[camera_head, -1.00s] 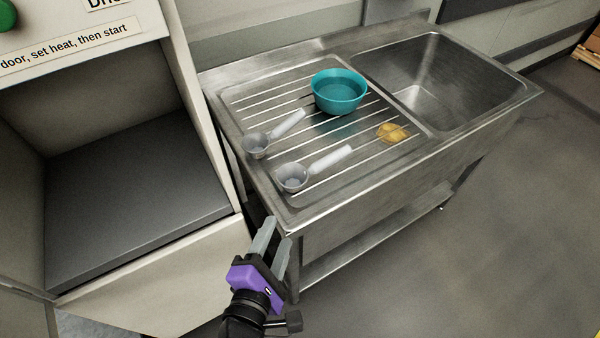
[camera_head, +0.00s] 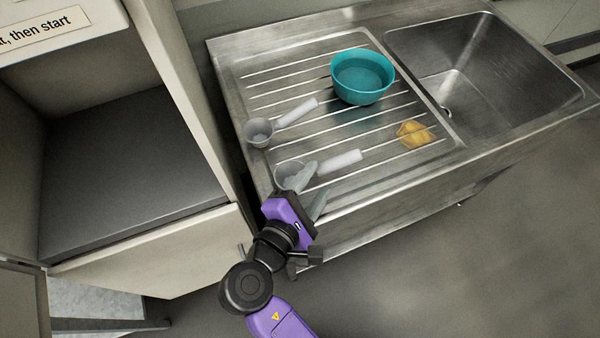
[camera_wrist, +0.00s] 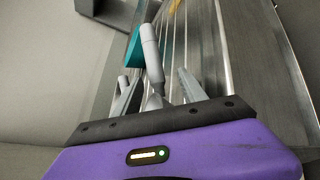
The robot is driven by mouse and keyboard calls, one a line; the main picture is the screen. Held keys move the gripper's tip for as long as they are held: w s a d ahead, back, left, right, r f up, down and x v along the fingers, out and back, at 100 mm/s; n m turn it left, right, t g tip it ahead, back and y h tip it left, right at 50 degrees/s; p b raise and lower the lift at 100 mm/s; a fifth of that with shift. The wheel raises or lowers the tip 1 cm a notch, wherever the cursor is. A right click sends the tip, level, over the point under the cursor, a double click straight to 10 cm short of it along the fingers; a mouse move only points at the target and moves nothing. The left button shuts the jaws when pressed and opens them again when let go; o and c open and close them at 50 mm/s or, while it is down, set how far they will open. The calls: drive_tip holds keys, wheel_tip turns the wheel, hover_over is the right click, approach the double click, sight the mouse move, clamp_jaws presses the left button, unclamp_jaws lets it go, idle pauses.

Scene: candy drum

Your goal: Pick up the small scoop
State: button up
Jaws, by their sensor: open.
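Two pale grey scoops with light handles lie on the ribbed steel drainboard. The rear scoop (camera_head: 259,132) looks slightly smaller, but it is also farther away, so I cannot be sure which is the small one. The front scoop (camera_head: 345,160) has its bowl partly hidden behind my gripper (camera_head: 314,184). My gripper is open, with its fingers over or beside the front scoop's bowl; contact cannot be told. In the wrist view, a scoop handle (camera_wrist: 151,52) runs away between the open fingers (camera_wrist: 155,90), and its bowl is mostly hidden by the gripper body.
A teal bowl (camera_head: 362,78) stands behind the scoops. A yellow lump (camera_head: 414,134) lies to the right on the drainboard. The sink basin (camera_head: 455,75) is at the right. An open cabinet (camera_head: 140,170) stands close on the left.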

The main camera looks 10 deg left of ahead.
sight(320, 172)
drive_tip(key=x, duration=0.2)
drive_tip(key=p+x, duration=0.1)
drive_tip(key=shift+w+r, duration=0.25)
drive_tip(key=shift+w, duration=0.2)
drive_tip(key=shift+w+d+f, duration=0.1)
drive_tip(key=shift+w+f, duration=0.1)
drive_tip(key=shift+w, duration=0.25)
clamp_jaws()
